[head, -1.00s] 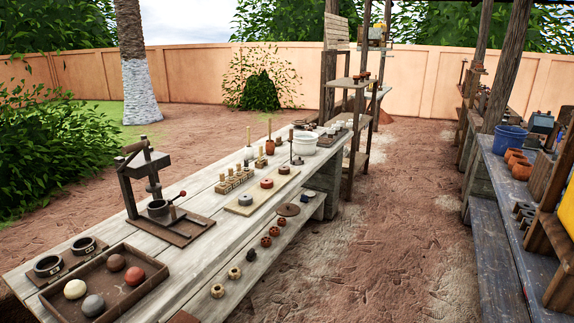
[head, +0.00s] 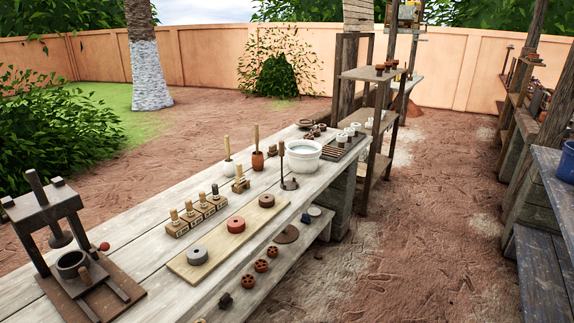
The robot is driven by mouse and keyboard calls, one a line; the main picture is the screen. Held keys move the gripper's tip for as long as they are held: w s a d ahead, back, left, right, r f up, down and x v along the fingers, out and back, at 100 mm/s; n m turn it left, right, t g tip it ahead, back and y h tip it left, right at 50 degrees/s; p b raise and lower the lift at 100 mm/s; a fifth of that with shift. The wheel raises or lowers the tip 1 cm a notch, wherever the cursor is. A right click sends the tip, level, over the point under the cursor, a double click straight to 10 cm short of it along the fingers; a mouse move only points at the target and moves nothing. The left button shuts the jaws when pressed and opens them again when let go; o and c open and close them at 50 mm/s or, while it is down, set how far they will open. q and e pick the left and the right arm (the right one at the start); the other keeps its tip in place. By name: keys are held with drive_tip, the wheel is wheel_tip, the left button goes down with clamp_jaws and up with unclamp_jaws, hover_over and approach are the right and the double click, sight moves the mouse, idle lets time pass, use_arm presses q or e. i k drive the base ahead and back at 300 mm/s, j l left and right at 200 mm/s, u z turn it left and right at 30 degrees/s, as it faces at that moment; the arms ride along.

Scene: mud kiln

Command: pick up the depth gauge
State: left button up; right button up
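A slim upright tool (head: 290,184) with a dark round base, a thin rod and a wooden top stands on the long wooden bench, just left of the white bowl. It looks most like the depth gauge, but I cannot tell for certain. It stands upright and nothing holds it. Neither of my grippers is in view.
The bench (head: 150,235) bears a press (head: 70,260), a stamp rack (head: 195,216), a board with three discs (head: 222,240), two pots with sticks and a white bowl (head: 304,155). Wooden shelves (head: 372,118) stand beyond. The dirt ground (head: 410,240) right of the bench is clear.

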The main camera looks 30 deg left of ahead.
sight(240, 178)
drive_tip(key=i+u, duration=0.25)
drive_tip(key=i, duration=0.15)
drive_tip(key=i+l+u, duration=0.25)
drive_tip(key=i, duration=0.15)
drive_tip(key=i+l+u, duration=0.25)
drive_tip(key=i+j, duration=0.1)
drive_tip(key=i, duration=0.05)
